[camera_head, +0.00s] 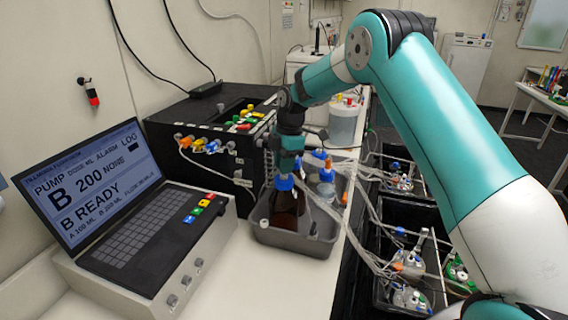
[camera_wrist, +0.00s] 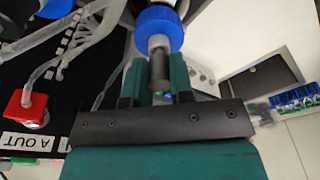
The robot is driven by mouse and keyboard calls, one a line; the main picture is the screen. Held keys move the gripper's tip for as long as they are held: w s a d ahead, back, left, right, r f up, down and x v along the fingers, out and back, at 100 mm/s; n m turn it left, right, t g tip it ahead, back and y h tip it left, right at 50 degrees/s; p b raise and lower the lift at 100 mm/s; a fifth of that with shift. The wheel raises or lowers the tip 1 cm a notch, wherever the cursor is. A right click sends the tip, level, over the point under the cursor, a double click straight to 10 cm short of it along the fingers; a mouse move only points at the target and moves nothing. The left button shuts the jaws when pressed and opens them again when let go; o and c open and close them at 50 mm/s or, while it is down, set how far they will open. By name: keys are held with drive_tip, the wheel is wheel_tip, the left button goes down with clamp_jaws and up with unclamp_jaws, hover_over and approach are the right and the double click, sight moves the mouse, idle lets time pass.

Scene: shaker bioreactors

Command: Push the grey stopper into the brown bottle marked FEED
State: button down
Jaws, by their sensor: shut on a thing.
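The brown bottle (camera_head: 289,212) stands in a grey tray (camera_head: 292,243) in the head view, with a blue collar (camera_head: 284,183) at its top. Its FEED marking is not readable. My gripper (camera_head: 288,170) is right above the bottle's mouth, pointing down. In the wrist view my gripper (camera_wrist: 158,72) is shut on the grey stopper (camera_wrist: 157,64), which sits between the two teal fingers. The stopper's far end meets the middle of the blue collar (camera_wrist: 158,27). How deep it sits in the mouth cannot be told. The stopper is hidden in the head view.
A black pump box (camera_head: 205,150) and a console (camera_head: 120,210) reading "B READY" are to the left. Crates of tubed vessels (camera_head: 408,262) lie low on the right.

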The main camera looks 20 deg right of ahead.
drive_tip(key=shift+f+b, duration=0.4)
drive_tip(key=shift+f, duration=0.1)
drive_tip(key=c, duration=0.9)
unclamp_jaws()
drive_tip(key=shift+r, duration=0.15)
drive_tip(key=shift+w+r, duration=0.1)
drive_tip(key=shift+r, duration=0.2)
drive_tip(key=d+r, duration=0.1)
drive_tip(key=r, duration=0.4)
drive_tip(key=r+p, duration=0.1)
drive_tip(key=r, duration=0.5)
drive_tip(key=d+r, duration=0.1)
drive_tip(key=r, duration=0.4)
drive_tip(key=shift+d+r+p, duration=0.2)
drive_tip(key=shift+d+p, duration=0.1)
drive_tip(key=shift+a, duration=0.1)
